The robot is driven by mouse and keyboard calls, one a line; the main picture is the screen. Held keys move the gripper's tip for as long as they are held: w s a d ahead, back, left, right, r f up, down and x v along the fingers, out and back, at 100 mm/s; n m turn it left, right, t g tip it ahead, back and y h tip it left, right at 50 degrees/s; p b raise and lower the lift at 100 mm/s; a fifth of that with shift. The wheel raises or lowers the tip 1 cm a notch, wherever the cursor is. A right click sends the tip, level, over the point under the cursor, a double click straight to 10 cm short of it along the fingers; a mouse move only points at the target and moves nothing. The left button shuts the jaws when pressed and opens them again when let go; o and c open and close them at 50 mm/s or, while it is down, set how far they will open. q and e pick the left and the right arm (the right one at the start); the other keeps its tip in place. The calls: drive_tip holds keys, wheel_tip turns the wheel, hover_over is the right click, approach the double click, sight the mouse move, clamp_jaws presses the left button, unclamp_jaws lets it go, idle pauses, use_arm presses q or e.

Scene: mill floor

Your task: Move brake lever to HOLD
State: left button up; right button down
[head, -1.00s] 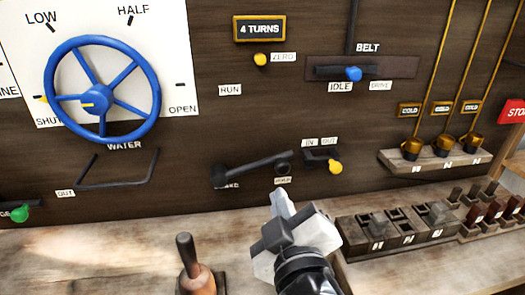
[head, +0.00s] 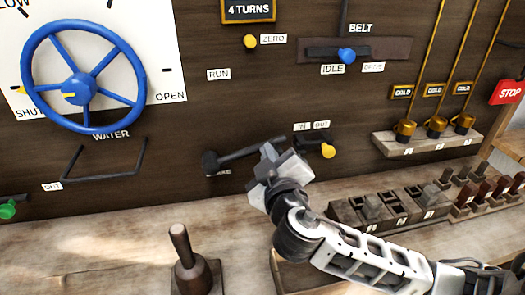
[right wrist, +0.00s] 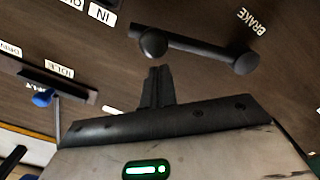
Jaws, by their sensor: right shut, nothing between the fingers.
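The black brake lever (head: 245,155) is on the dark panel. Its round hub (head: 210,163) is at the left by the BRAKE label, and its arm runs right and slightly up. The far end is hidden behind my right gripper (head: 267,149) in the head view. In the right wrist view the lever's round knob (right wrist: 152,43) shows just beyond the gripper's closed black fingers (right wrist: 158,72); I cannot tell whether they touch. The right gripper is shut and empty. The HOLD label is not readable now. My left gripper is not in view.
The RUN label (head: 218,74) is above the hub. A yellow-knobbed IN/OUT lever (head: 328,151) is close to the right of my gripper. A blue WATER wheel (head: 82,80) is at left. A wooden-handled lever (head: 186,250) stands on the bench below.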

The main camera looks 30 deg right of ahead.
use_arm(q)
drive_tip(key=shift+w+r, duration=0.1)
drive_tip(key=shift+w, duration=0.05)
use_arm(e)
drive_tip(key=shift+d+f, duration=0.1)
drive_tip(key=shift+f, duration=0.1)
